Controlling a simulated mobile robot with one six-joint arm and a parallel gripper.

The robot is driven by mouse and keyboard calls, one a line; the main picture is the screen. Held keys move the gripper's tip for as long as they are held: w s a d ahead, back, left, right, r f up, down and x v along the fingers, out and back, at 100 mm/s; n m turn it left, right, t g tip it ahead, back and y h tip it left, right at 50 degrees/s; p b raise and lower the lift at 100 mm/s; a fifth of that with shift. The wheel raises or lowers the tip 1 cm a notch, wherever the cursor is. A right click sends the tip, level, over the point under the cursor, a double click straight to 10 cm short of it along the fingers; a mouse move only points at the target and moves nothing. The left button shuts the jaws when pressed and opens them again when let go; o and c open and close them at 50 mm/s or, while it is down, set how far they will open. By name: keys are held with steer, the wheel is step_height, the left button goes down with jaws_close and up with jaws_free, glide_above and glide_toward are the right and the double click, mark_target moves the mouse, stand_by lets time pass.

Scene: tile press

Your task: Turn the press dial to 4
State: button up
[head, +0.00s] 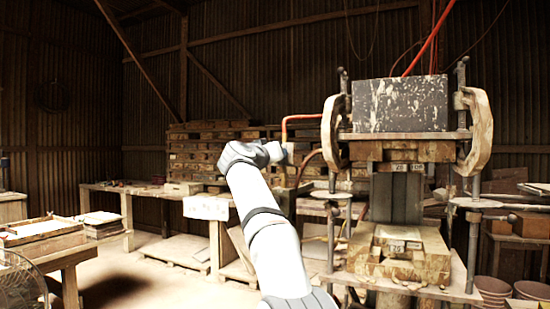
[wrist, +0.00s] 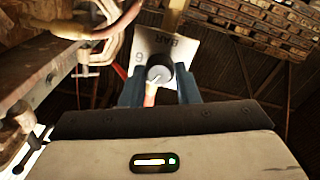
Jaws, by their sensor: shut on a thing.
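In the wrist view, the dark round dial knob (wrist: 159,75) stands in front of a pale plate (wrist: 145,44). The plate carries dark lettering that looks like BAR and a numeral like a 6 at its left. A light mark shows on the knob's face; which number it points to cannot be told. My gripper (wrist: 160,88) has its blue-grey fingers on both sides of the knob and is shut on it. In the head view, my gripper (head: 280,152) is at the left side of the press (head: 402,150); the dial's face is not readable there.
A red-orange hose (head: 301,117) runs close to my gripper. Workbenches (head: 150,189) and stacked wooden trays (head: 205,150) stand behind and left. A wooden table (head: 50,257) is at the lower left. Flower pots (head: 492,290) stand at the lower right.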

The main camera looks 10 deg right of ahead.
steer(key=shift+f+m, duration=0.2)
steer(key=shift+m, duration=0.3)
steer(key=o, duration=1)
steer(key=shift+r, duration=0.1)
steer(key=shift+c, duration=0.2)
steer(key=b+v, duration=0.4)
steer(key=v, duration=0.3)
steer(key=shift+s+a, duration=0.25)
steer(key=shift+s, duration=0.05)
